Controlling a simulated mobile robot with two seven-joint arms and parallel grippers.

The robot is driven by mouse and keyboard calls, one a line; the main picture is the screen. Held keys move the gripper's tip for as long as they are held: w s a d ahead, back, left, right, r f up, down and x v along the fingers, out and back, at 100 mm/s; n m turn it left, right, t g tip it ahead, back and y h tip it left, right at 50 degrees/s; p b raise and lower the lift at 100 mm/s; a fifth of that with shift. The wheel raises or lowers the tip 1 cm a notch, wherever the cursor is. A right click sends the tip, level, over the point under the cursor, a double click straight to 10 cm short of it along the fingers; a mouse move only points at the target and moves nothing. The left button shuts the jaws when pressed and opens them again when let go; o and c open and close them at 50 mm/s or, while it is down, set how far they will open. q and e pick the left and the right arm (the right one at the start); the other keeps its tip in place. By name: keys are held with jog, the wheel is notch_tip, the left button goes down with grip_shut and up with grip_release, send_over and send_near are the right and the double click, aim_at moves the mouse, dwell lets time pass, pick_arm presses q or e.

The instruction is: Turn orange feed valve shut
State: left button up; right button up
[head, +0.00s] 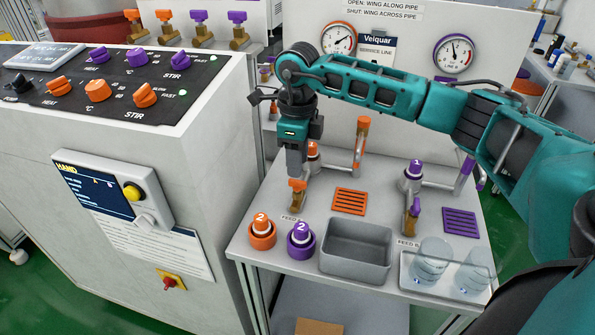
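The orange feed valve (297,187) stands on the table at the FEED label on the left, an orange wing on a brass body. My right gripper (296,172) points straight down right over the wing, with its tips at or just above it. I cannot tell whether the fingers touch or grip the wing, or whether they are open or shut. The gripper partly hides the valve, and the wing's angle to its pipe is unclear. My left gripper is not in view.
A purple valve (414,209) stands to the right. Orange (262,234) and purple (301,240) pots, a grey bin (356,250) and a clear tray with glass vessels (432,262) line the front. A control cabinet (215,130) stands at the left; the gauge panel (398,95) stands behind.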

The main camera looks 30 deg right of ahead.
aim_at(298, 181)
notch_tip(298, 181, up, 8)
jog(key=shift+s, duration=0.1)
dwell(0.7)
